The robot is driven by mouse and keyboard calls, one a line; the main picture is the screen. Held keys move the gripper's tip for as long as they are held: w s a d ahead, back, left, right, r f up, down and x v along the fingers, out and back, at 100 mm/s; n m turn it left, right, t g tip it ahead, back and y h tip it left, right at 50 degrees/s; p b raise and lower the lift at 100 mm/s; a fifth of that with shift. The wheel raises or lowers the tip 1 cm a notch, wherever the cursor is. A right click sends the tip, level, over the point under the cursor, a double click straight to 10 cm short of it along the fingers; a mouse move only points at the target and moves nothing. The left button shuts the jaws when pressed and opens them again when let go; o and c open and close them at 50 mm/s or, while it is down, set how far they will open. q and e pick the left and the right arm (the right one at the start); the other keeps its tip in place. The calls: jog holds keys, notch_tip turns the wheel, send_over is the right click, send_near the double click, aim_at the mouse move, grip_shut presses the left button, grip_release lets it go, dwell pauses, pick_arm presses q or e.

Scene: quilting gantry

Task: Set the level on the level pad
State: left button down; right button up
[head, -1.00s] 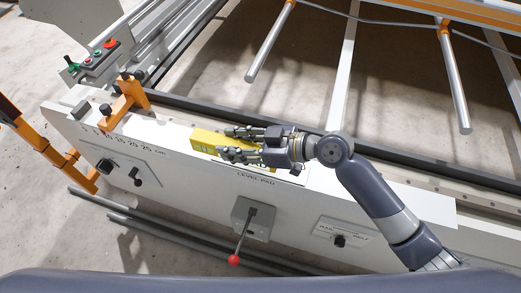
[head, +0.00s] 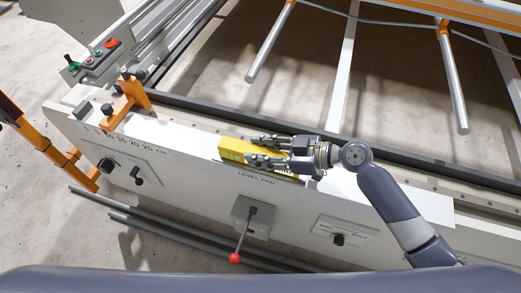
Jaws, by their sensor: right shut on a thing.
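The yellow level (head: 234,149) lies lengthwise along the top of the white machine rail, at the area labelled LEVEL PAD (head: 256,179). Its left end shows; its right part is hidden behind my gripper. My right gripper (head: 257,149) is shut on the level from the right. The level looks to be at or just above the pad; I cannot tell whether it touches. My left gripper is not in view.
An orange clamp-like bracket (head: 126,104) stands left on the rail beside a printed centimetre scale. A lever with a red knob (head: 235,258) sticks out below the pad. A button panel (head: 96,56) is at the upper left. The rail between bracket and level is clear.

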jog(key=o, duration=0.8)
jog(key=shift+f, duration=0.2)
jog(key=o, duration=0.5)
jog(key=shift+r, duration=0.1)
jog(key=shift+c, duration=0.2)
jog(key=shift+r, duration=0.15)
jog(key=shift+d, duration=0.35)
jog(key=b+v, duration=0.2)
jog(key=v, duration=0.8)
jog(key=shift+s+d+r, duration=0.15)
jog(key=shift+s+d, duration=0.05)
jog(key=shift+s+d+r, duration=0.1)
jog(key=shift+d+r, duration=0.15)
jog(key=shift+d, duration=0.1)
